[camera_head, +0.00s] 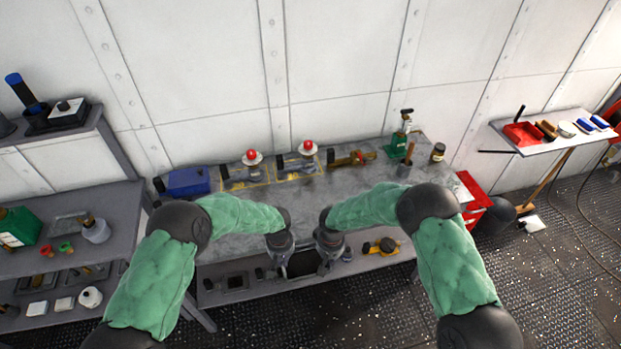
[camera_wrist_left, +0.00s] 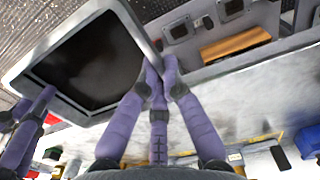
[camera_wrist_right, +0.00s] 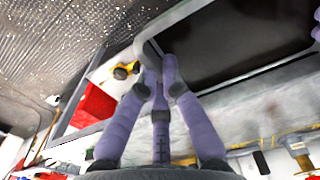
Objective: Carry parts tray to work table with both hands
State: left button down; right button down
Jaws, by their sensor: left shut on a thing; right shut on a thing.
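The parts tray (camera_head: 304,263) is a dark, shallow rectangular tray with a pale rim, held between my two grippers by the front edge of the grey work table (camera_head: 232,245). Its inside looks bare in the left wrist view (camera_wrist_left: 88,62) and partly shows in the right wrist view (camera_wrist_right: 235,40). My left gripper (camera_head: 284,264) is shut on one side of the rim, its purple fingers (camera_wrist_left: 158,75) around it. My right gripper (camera_head: 327,262) is shut on the opposite side, its fingers also showing in the right wrist view (camera_wrist_right: 158,65). I cannot tell whether the tray touches the table.
A blue box (camera_head: 188,181), red-topped fittings (camera_head: 252,158) and a green-based tool (camera_head: 399,147) line the table's back. The table's middle is clear. A shelf unit (camera_head: 75,215) stands left, a red cabinet (camera_head: 474,200) right. A lower shelf holds a yellow tool (camera_head: 382,246).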

aim_at(304, 189)
jog(key=i, duration=1.2)
